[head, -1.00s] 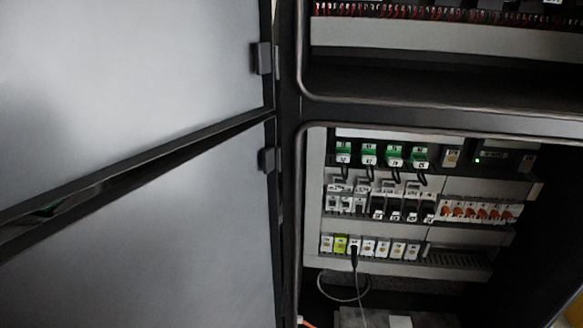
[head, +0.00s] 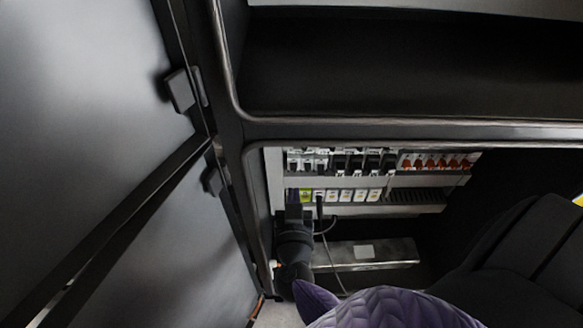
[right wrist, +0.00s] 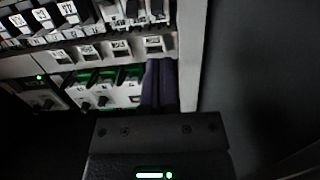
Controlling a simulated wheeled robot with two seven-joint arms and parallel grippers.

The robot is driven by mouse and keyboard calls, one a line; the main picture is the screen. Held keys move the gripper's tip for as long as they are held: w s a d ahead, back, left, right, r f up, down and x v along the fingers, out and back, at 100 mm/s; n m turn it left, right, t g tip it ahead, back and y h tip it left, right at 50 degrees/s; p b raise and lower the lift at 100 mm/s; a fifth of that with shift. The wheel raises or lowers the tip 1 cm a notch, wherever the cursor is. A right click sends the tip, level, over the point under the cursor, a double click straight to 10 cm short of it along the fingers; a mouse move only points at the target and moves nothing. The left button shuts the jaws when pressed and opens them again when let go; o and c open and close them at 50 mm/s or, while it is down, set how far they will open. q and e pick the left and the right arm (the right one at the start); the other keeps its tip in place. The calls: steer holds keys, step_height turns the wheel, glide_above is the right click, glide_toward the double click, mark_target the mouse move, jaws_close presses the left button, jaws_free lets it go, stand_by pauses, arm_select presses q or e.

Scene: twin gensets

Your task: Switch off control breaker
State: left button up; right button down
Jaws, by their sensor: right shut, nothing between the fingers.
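The breakers sit in rows inside the open cabinet. In the head view, a middle row has white and black breakers (head: 345,162) at left and orange-toggle breakers (head: 437,162) at right. I cannot tell which one is the control breaker. My right gripper (head: 293,200) is at the left end of the lower row, in front of the panel, and hides part of it. In the right wrist view, its purple fingers (right wrist: 158,88) are shut with nothing between them, beside green-topped modules (right wrist: 105,80) and close to a small labelled module (right wrist: 155,44). Contact cannot be told. My left gripper is not in view.
The open grey door (head: 80,100) stands at left, close to the cabinet frame (head: 245,140). A row of white and yellow-green terminals (head: 345,196) has a dark cable (head: 328,240) hanging from it. A grey box (head: 365,255) lies below. The upper compartment (head: 400,70) looks empty.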

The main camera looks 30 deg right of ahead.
mark_target(293, 166)
steer(key=b+x, duration=0.3)
steer(key=x, duration=0.6)
steer(key=shift+a, duration=0.1)
